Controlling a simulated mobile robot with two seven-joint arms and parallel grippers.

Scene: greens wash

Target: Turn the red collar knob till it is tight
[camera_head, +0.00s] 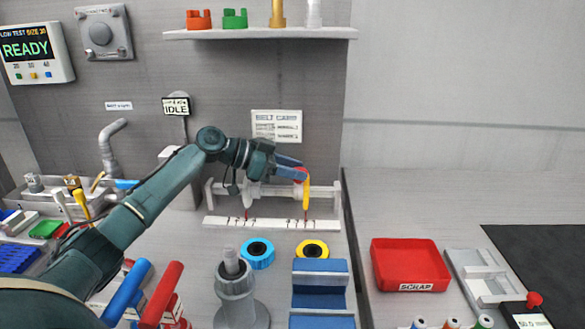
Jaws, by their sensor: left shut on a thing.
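My left gripper (296,170) reaches in from the left and is shut on the knob. Its fingers hide most of the knob, so how tight it is cannot be seen. A yellow, upright part (306,197) hangs just below the fingertips, beside the knob. My right gripper is not in view.
A white strip with marks (270,223) lies under the fixture. A blue ring (257,253) and a yellow ring (312,250) lie in front. A grey post (233,290), a blue block (320,285) and a red scrap tray (408,262) stand nearer. A shelf (260,34) is above.

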